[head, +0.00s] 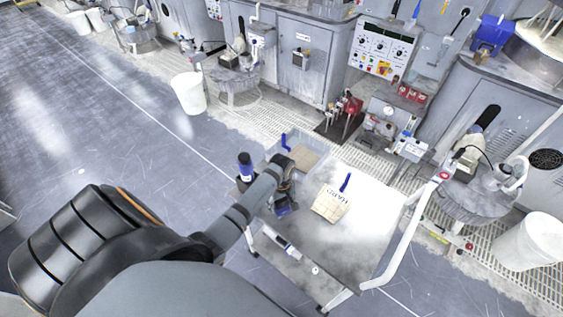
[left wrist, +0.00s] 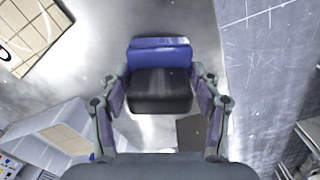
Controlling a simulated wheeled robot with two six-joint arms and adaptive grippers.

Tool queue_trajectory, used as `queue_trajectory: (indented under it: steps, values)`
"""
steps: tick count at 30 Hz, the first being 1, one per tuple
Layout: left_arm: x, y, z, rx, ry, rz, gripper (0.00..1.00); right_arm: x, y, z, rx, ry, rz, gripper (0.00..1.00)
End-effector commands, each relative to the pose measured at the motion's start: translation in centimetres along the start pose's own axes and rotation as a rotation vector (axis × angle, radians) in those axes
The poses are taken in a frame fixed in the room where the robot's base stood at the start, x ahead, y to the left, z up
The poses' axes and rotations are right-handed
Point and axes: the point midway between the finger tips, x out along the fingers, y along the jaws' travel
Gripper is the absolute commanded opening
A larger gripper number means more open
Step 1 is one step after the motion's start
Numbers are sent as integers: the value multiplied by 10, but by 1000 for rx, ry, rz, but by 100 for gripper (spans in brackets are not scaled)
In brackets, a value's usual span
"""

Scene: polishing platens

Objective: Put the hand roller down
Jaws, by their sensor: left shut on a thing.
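The hand roller, a blue and black block-like thing (left wrist: 160,52), sits between the fingers of my left gripper (left wrist: 162,88) in the left wrist view. The fingers press on it from both sides. In the head view my left gripper (head: 284,190) is over the left part of a pale cart top (head: 350,235), with the blue and black roller (head: 283,207) just below it. I cannot tell whether the roller touches the cart top. My right gripper is not in view.
A tan pad marked HARD (head: 330,206) and a blue-handled tool (head: 345,182) lie on the cart. A clear bin (head: 312,147) stands at its far edge, and a dark blue-topped thing (head: 246,166) near its left corner. The cart's right front surface is clear.

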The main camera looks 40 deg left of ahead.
Motion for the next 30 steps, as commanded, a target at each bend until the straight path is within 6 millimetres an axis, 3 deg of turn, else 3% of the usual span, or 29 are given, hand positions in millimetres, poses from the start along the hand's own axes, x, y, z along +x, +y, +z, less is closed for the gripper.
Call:
queue_trajectory:
  steps: [11,12,16,17,22,30]
  values:
    - [10,-1,0,0,-1,-2,10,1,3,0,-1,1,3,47]
    - [12,-1,1,0,-2,-3,4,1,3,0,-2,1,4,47]
    - [15,-3,2,0,-5,-6,4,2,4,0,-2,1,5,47]
    - [16,-3,2,0,-6,-8,65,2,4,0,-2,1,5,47]
    - [15,-2,2,0,-4,-6,86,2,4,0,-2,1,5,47]
    - [13,-1,1,0,-2,-2,86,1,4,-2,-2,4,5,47]
